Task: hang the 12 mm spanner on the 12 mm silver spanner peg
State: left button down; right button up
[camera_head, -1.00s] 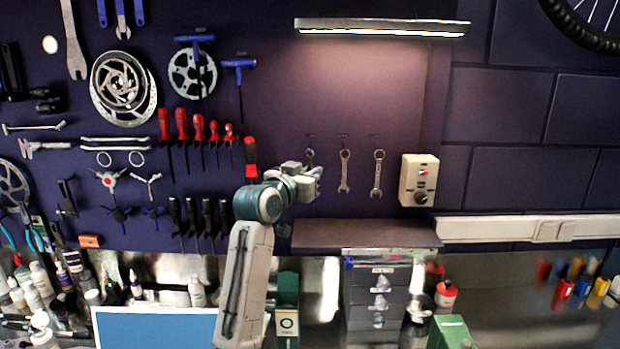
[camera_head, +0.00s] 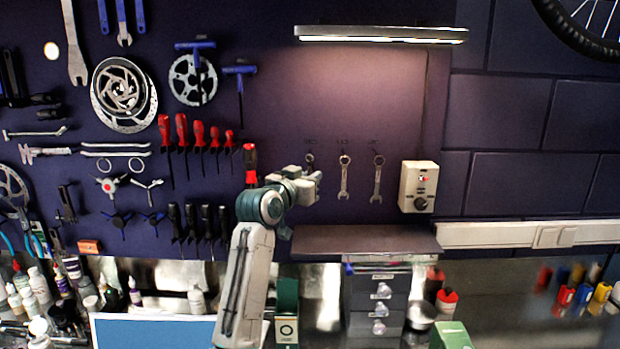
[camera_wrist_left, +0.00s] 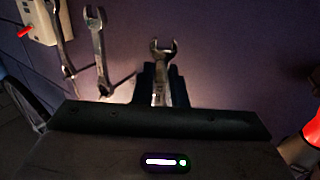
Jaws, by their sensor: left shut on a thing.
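My left gripper (camera_head: 316,180) is at the pegboard, at the left of the row of silver spanners. It is shut on a silver spanner (camera_wrist_left: 163,48), whose open jaw sticks out past the fingers (camera_wrist_left: 160,86) in the left wrist view. In the head view the spanner's upper end (camera_head: 309,159) shows just above the gripper, close under the left peg label; the rest is hidden. I cannot tell whether its ring is around the peg. A middle spanner (camera_head: 344,176) and a right spanner (camera_head: 377,178) hang beside it. My right gripper is not in view.
A white switch box (camera_head: 419,187) is on the wall right of the spanners. A dark shelf (camera_head: 365,240) juts out below them. Red screwdrivers (camera_head: 198,135) hang to the left. A lamp (camera_head: 381,35) is above. The board between spanners and lamp is clear.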

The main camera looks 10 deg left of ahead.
pick_arm(q)
jog(key=c, duration=1.4)
grip_release()
jog(key=shift+s, duration=0.15)
